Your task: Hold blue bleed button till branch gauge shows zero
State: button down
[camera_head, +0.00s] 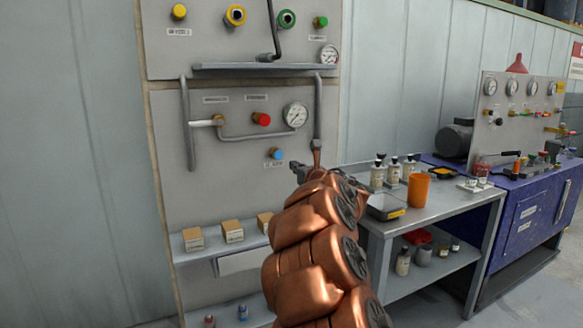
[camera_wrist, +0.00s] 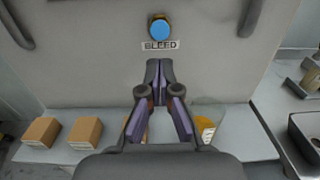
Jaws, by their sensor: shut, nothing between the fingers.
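The blue bleed button (camera_head: 276,154) sits low on the grey wall panel, above a small label. In the wrist view the blue button (camera_wrist: 160,27) is straight above my fingertips, over a label reading BLEED. My gripper (camera_head: 296,168) is just right of and below the button in the head view. Its fingertips (camera_wrist: 160,68) are together, empty and apart from the button. A round white gauge (camera_head: 296,115) is above the button on the same pipework; its reading is too small to tell. Another gauge (camera_head: 329,54) is higher up. I cannot read which is the branch gauge.
A red knob (camera_head: 261,119) and a pipe run are above the button. Small cardboard boxes (camera_head: 232,231) stand on a shelf (camera_head: 195,248) below. A grey bench (camera_head: 437,219) with bottles and an orange cup (camera_head: 418,190) is to the right. The panel around the button is clear.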

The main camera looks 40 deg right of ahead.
jog(key=shift+v, duration=0.9)
notch_tip(320, 180, up, 5)
jog(key=s+a+m+g+h+p, duration=0.25)
jog(key=m+h, duration=0.25)
jog(key=m, duration=0.5)
jog(key=s+a+f+m+g+y+p, duration=0.2)
jog(key=s+a+f+m+g, duration=0.3)
jog(key=a, duration=0.4)
jog(key=s+a+f+m+g+y+p, duration=0.1)
jog(key=s+a+f+m+g+y, duration=0.1)
jog(key=s+a+f+m, duration=0.45)
jog(key=s+a+f+m+g+y+p, duration=0.2)
jog(key=s+a+f+m+g, duration=0.2)
jog(key=s+a+m, duration=0.55)
jog(key=s+a+f+g+y, duration=0.2)
jog(key=s+a, duration=0.6)
jog(key=a, duration=0.2)
jog(key=s+a+f+m+g+y+p, duration=0.1)
jog(key=s+a+f+g+y, duration=0.1)
jog(key=s+a, duration=0.6)
jog(key=shift+a+g+y+p, duration=0.35)
jog(key=shift+a+g, duration=0.3)
jog(key=shift+a, duration=0.35)
